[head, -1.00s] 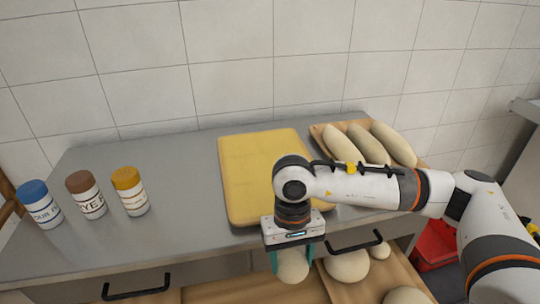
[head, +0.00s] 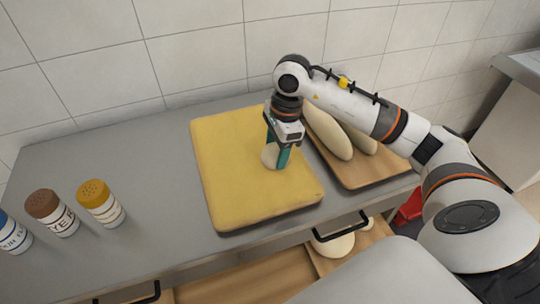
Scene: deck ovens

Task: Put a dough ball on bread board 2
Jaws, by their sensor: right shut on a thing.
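My right gripper (head: 277,150) is shut on a pale dough ball (head: 269,157), with its teal fingers on either side of it. It holds the ball low over the right middle part of the yellow board (head: 230,170); I cannot tell whether the ball touches the surface. The rest of the yellow board is bare. A wooden board (head: 375,177) with several long pale loaves (head: 333,136) lies to its right, partly hidden by my arm. No number shows on either board. My left gripper is not in view.
Three shakers stand at the left: blue-capped (head: 12,236), brown-capped (head: 52,213) and yellow-capped (head: 101,204). More dough (head: 333,245) lies in an open drawer under the counter, below a black handle (head: 340,229). A red container (head: 408,208) is at the right.

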